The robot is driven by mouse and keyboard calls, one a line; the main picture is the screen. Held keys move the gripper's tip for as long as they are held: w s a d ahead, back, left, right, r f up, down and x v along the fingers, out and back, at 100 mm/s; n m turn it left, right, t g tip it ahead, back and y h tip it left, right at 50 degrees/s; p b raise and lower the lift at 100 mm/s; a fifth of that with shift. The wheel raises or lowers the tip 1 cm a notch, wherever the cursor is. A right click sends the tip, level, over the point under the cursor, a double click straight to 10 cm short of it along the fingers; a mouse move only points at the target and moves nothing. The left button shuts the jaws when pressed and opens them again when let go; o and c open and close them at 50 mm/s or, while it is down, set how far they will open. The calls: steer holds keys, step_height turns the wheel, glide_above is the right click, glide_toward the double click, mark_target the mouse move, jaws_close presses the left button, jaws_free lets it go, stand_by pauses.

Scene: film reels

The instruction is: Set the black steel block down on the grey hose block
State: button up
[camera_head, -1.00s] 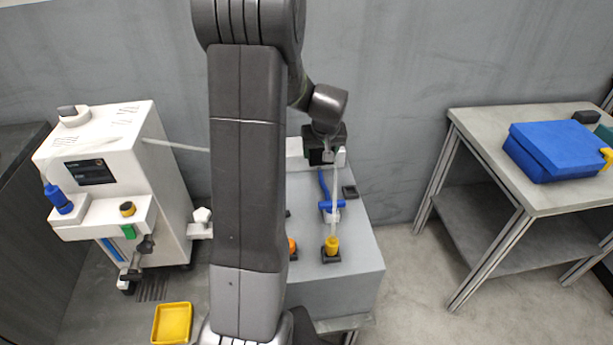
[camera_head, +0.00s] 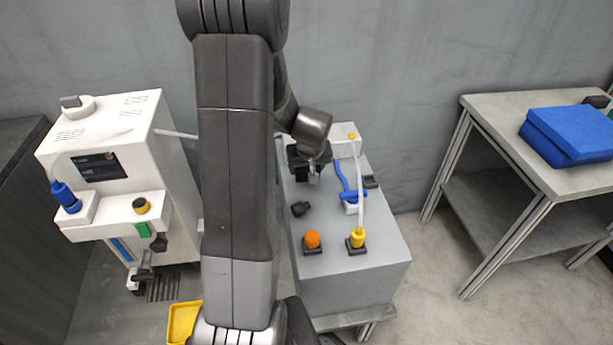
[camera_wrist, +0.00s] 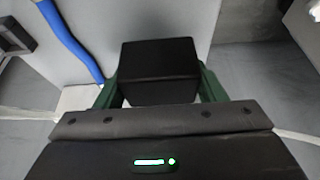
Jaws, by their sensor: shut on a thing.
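The black steel block (camera_wrist: 160,70) is between the green fingers of my gripper (camera_wrist: 161,88) in the wrist view. My gripper is shut on it. In the head view my gripper (camera_head: 312,178) is over the back left part of the large grey hose block (camera_head: 380,262), left of the blue hose (camera_head: 347,180). I cannot make out the held block clearly there. In the wrist view the grey surface (camera_wrist: 150,18) lies beyond the held block, and the blue hose (camera_wrist: 70,40) is to its left. I cannot tell whether the held block touches the grey surface.
A white machine (camera_head: 120,150) is at left, with a yellow tray (camera_head: 183,322) low in front. A table (camera_head: 480,104) with a blue case (camera_head: 570,135) is at right.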

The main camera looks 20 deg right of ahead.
steer(key=shift+f+b, duration=0.3)
steer(key=shift+f, duration=1.25)
steer(key=shift+f, duration=0.15)
steer(key=o, duration=1.7)
steer(key=shift+r, duration=0.2)
steer(key=p+v, duration=0.2)
steer(key=v, duration=1)
steer(key=shift+f, duration=0.1)
